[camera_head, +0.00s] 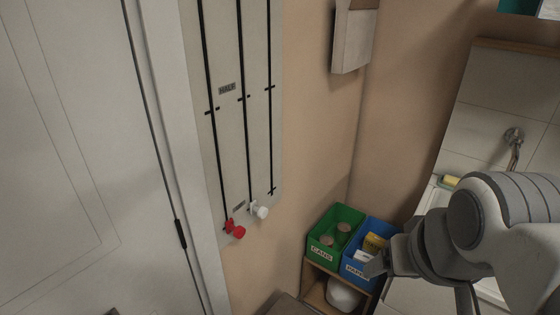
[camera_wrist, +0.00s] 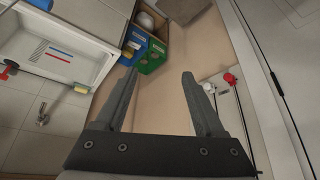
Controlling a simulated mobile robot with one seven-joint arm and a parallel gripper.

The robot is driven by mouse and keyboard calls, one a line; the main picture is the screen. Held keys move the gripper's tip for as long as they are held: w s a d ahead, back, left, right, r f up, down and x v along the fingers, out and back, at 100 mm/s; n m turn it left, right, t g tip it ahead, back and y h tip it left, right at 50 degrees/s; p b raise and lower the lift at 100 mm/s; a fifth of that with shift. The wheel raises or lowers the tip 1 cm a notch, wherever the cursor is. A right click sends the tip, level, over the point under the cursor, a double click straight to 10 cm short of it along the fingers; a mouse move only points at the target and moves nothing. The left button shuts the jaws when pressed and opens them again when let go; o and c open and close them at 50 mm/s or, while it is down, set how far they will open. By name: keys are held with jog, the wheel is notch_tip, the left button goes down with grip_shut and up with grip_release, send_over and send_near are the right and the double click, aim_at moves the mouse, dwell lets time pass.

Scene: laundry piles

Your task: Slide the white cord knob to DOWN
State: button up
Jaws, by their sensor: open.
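The white cord knob (camera_head: 261,211) sits at the lower end of the middle black track on the grey wall panel (camera_head: 229,130), beside a small plate too small to read. In the wrist view the white knob (camera_wrist: 209,88) shows just right of the right finger. The red knob (camera_head: 237,231) is at the lower end of the left track; it also shows in the wrist view (camera_wrist: 230,78). My gripper (camera_wrist: 160,74) is open and empty.
A green bin marked CANS (camera_head: 321,247) and a blue bin (camera_head: 353,265) stand on a wooden shelf (camera_head: 313,291) below right of the panel. A white door (camera_head: 75,150) is at left. A sink (camera_wrist: 60,50) shows in the wrist view.

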jog(key=shift+f, duration=0.1)
dwell(0.3)
jog(key=w+a+f+m+g+y+b, duration=0.25)
jog(key=a+f+m+y+b, duration=0.2)
jog(key=a+f+b, duration=0.35)
jog(key=m+t+y+b, duration=0.7)
jog(key=m+y+b, duration=0.4)
jog(key=m+b, duration=0.75)
send_near(265, 214)
jog(key=shift+m+h, duration=0.25)
jog(key=shift+m, duration=0.65)
jog(key=x, duration=0.3)
jog(key=b+x, duration=0.1)
jog(key=x, duration=0.7)
jog(key=shift+a+r+b, duration=0.1)
jog(key=shift+r+b, duration=0.25)
jog(key=shift+b, duration=0.05)
grip_shut()
jog(key=shift+f, duration=0.1)
